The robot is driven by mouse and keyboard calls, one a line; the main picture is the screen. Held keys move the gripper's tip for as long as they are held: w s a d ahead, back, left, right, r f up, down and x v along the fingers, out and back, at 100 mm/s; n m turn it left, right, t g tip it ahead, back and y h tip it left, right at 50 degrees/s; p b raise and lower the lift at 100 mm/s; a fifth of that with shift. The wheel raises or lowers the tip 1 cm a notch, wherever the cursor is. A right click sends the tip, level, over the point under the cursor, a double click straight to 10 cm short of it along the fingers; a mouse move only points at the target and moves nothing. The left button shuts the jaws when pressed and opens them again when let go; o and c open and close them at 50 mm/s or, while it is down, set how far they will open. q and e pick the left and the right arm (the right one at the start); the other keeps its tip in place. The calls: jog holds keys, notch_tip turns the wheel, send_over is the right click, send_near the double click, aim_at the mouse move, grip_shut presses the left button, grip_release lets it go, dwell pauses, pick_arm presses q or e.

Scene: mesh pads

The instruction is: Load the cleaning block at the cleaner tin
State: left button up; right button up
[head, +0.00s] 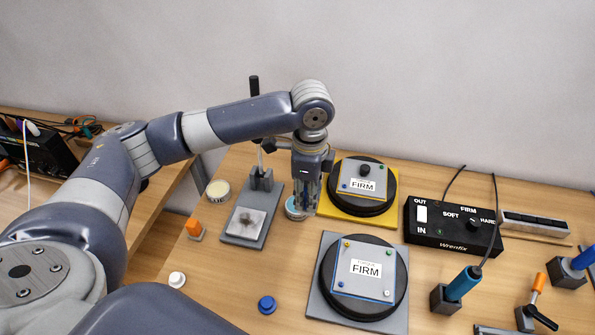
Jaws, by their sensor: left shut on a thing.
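My left gripper (304,208) points straight down near the middle of the view. It is shut on what seems to be the cleaning block, which its fingers mostly hide. A small round tin with a teal side (291,211) stands right at its fingertips, partly covered by them; it looks like the cleaner tin. I cannot tell whether the held block touches the tin. A second round tin with a pale cream filling (218,190) stands further left. My right gripper is not in view.
Round black pads marked FIRM lie on a yellow base (335,201) and a grey base (322,304). A black control box (450,228) is right. Small blue (267,305) and white (177,279) knobs lie in front.

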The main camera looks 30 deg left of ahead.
pick_arm(q)
jog(key=w+a+f+m+p, duration=0.4)
jog(key=w+a+m, duration=0.25)
jog(key=m, duration=1.15)
jog(key=f+b, duration=0.6)
jog(key=shift+w+f, duration=0.15)
jog(key=shift+w, duration=0.25)
jog(key=shift+f+b, duration=0.3)
jog(key=shift+f, duration=0.15)
dwell(0.4)
dwell(0.5)
jog(key=shift+s+f+p, duration=0.1)
jog(key=shift+p, duration=0.25)
dwell(1.2)
